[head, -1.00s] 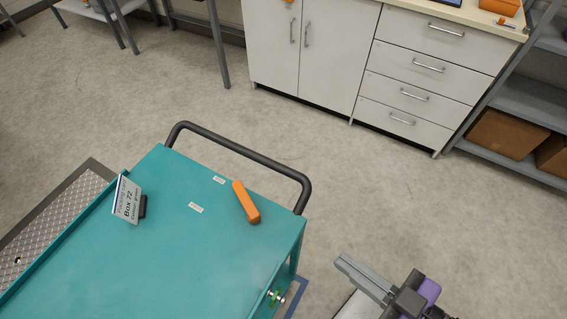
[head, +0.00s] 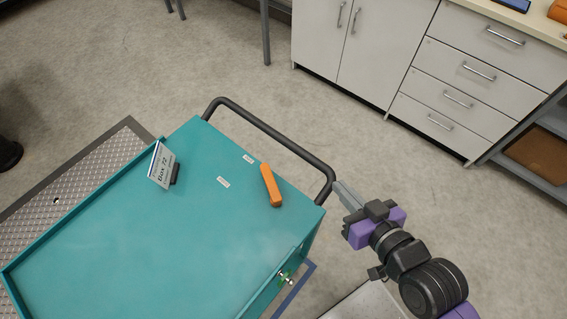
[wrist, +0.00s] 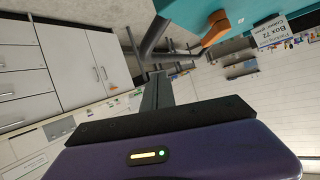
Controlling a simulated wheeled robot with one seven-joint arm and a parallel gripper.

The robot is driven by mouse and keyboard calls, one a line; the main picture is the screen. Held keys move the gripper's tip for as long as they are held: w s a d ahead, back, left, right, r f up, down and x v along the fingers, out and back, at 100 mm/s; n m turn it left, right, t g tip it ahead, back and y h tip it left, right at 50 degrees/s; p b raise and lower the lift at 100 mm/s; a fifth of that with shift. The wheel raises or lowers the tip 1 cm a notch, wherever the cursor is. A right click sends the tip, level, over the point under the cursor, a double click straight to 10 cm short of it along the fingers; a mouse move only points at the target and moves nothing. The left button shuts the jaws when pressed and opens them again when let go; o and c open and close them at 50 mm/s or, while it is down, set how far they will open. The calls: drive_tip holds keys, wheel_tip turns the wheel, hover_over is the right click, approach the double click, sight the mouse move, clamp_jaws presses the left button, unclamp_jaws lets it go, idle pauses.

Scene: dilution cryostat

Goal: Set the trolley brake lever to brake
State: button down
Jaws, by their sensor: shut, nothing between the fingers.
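The label text is too small to read. In the wrist view the lever (wrist: 215,27) shows beyond my fingers, at the upper right. My gripper (head: 339,188) is shut and empty. It is to the right of the lever, beside the right end of the trolley's dark handle, apart from the lever. I cannot tell whether the fingers touch the handle.
The dark handle bar (head: 270,130) arches out from the trolley's far end. A sign reading Box 72 (head: 162,166) stands on the trolley top. A metal ramp plate (head: 75,190) lies at left. White cabinets (head: 365,50) line the back; open floor lies between.

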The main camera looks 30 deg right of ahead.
sight(271, 184)
drive_tip(key=w+g, duration=0.1)
drive_tip(key=w, duration=0.1)
drive_tip(key=w+d+g+y+p, duration=0.1)
drive_tip(key=w, duration=0.2)
drive_tip(key=w+d+g+y, duration=0.1)
drive_tip(key=w, duration=0.2)
drive_tip(key=shift+d+m+p, duration=0.2)
drive_tip(key=shift+m+p, duration=0.1)
drive_tip(key=shift+p, duration=0.05)
drive_tip(key=shift+w+a+r+g+y+p, duration=0.3)
drive_tip(key=shift+w+r+g+y, duration=0.3)
drive_tip(key=shift+g+y, duration=0.25)
drive_tip(key=r+n+g+y, duration=0.1)
drive_tip(key=s+r+g, duration=0.1)
drive_tip(key=a+n+g+y+p, duration=0.1)
drive_tip(key=shift+s+r+n+y, duration=0.25)
drive_tip(key=shift+r+n+y, duration=0.05)
drive_tip(key=shift+r+y, duration=0.1)
drive_tip(key=shift+f, duration=0.1)
drive_tip(key=shift+w+a+f+p, duration=0.1)
drive_tip(key=shift+w+a+f, duration=0.8)
drive_tip(key=shift+a+f, duration=0.4)
drive_tip(key=shift+w+a+f+p, duration=0.15)
drive_tip(key=shift+w+a+f, duration=0.8)
drive_tip(key=shift+a+f, duration=0.35)
drive_tip(key=shift+w+a+f+p, duration=0.1)
drive_tip(key=shift+w+a+f, duration=0.8)
drive_tip(key=shift+a+f, duration=0.4)
